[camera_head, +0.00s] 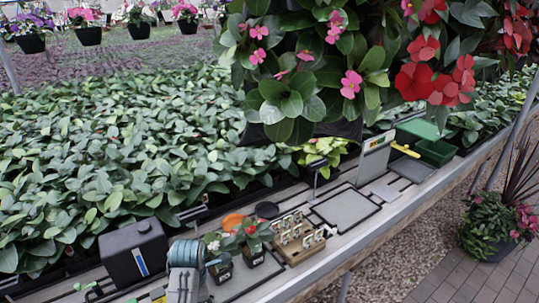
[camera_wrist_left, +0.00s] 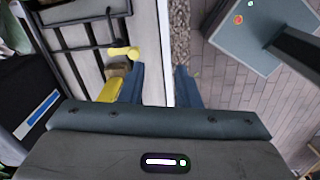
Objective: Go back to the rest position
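My left gripper (camera_wrist_left: 162,82) shows in the left wrist view. Its two blue fingers stand apart with nothing between them, over the front edge of the work bench (camera_wrist_left: 90,12). Below the gap I see the pale bench edge and a strip of gravel. A yellow piece (camera_wrist_left: 110,90) lies close to the left finger; I cannot tell whether they touch. A yellow knob (camera_wrist_left: 122,52) is just beyond that finger. My right gripper is in neither view.
A black box (camera_head: 135,253) with a blue label also stands left in the wrist view (camera_wrist_left: 38,112). Small potted plants (camera_head: 250,240), a wooden rack (camera_head: 298,240) and a green bin (camera_head: 435,150) are on the bench (camera_head: 392,207). The brick paving (camera_head: 470,275) has free room.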

